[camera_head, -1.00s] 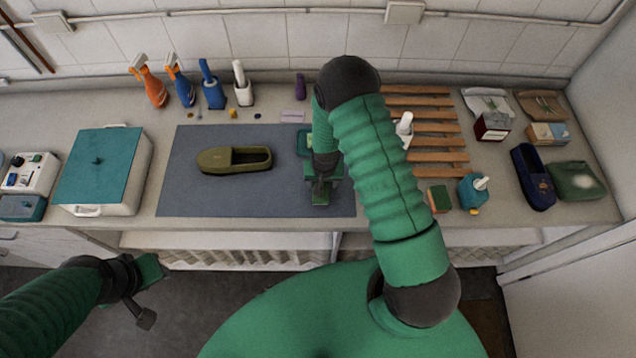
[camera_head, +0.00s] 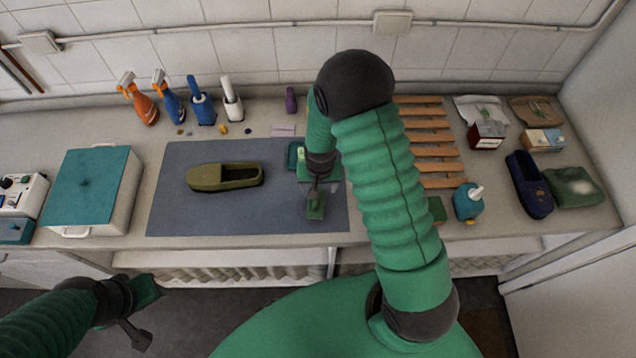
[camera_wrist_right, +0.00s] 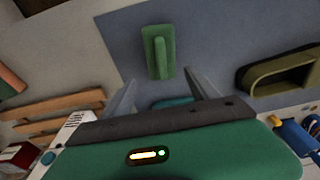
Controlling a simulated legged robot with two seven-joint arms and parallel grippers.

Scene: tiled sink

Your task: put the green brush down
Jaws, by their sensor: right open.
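The green brush (camera_head: 316,209) lies on the grey-blue mat (camera_head: 200,222), near its front right edge in the head view. In the right wrist view the brush (camera_wrist_right: 158,55) shows a flat green base with a raised handle along it. My right gripper (camera_wrist_right: 160,88) is open, and nothing shows between its fingers; the brush lies just beyond their tips. In the head view my right gripper (camera_head: 318,188) is above the mat beside the brush, partly covered by my arm. My left gripper (camera_head: 142,308) hangs in front of the counter; its jaws are unclear.
An olive shoe (camera_head: 225,177) lies on the mat left of the brush. A teal item (camera_head: 294,155) is partly hidden behind my right gripper. A wooden rack (camera_head: 430,139), sponge (camera_head: 437,209) and teal bottle (camera_head: 467,202) stand to the right. The mat's front left is clear.

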